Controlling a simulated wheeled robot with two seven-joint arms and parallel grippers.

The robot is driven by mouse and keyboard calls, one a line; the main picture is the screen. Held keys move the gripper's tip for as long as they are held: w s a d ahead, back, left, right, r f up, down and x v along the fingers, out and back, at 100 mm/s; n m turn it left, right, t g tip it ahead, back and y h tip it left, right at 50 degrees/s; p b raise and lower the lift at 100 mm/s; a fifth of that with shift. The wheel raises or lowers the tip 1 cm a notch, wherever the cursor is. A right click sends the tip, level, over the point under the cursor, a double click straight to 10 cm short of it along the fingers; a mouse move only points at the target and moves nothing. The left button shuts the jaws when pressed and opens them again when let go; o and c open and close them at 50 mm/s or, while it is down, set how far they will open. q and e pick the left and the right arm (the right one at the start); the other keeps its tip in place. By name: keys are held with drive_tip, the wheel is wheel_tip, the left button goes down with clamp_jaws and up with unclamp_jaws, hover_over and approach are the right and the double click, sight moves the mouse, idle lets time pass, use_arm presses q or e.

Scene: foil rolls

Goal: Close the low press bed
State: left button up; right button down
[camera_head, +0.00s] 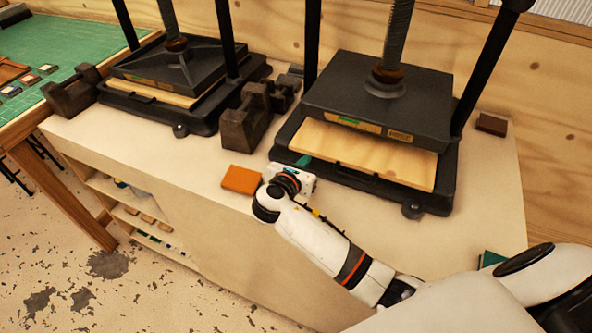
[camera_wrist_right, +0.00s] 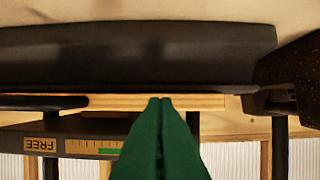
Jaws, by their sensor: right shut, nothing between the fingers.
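The near press on the right has a black base (camera_head: 380,192), a pale wooden bed board (camera_head: 365,155) sticking out at the front, and a black upper plate (camera_head: 385,105) above it. My right gripper (camera_head: 306,160) is at the board's front left corner, with green fingers shut and empty. In the right wrist view, the shut fingertips (camera_wrist_right: 160,100) overlap the board's edge (camera_wrist_right: 205,102); I cannot tell whether they touch. The dark base (camera_wrist_right: 140,55) fills the upper part there, and a scale with green and a "FREE" label (camera_wrist_right: 42,144) shows below. My left gripper is out of view.
A second press (camera_head: 165,85) stands at the left with its own board. Dark metal blocks (camera_head: 248,115) sit between the presses. An orange block (camera_head: 241,180) lies left of my gripper. A small brown block (camera_head: 491,124) lies at the right. The bench front (camera_head: 215,215) is mostly clear.

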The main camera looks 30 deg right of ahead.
sight(317, 142)
drive_tip(key=shift+w+d+r, duration=0.1)
drive_tip(key=shift+w+d, duration=0.4)
drive_tip(key=shift+d, duration=0.1)
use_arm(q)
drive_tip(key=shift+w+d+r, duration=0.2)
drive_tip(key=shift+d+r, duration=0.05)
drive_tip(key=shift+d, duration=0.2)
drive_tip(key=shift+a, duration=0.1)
use_arm(e)
drive_tip(key=shift+w+d, duration=0.1)
drive_tip(key=w+d, duration=0.1)
drive_tip(key=w+d+p, duration=0.1)
drive_tip(key=d, duration=0.1)
drive_tip(key=shift+w+d, duration=0.15)
drive_tip(key=shift+w, duration=0.2)
drive_tip(key=shift+r, duration=0.1)
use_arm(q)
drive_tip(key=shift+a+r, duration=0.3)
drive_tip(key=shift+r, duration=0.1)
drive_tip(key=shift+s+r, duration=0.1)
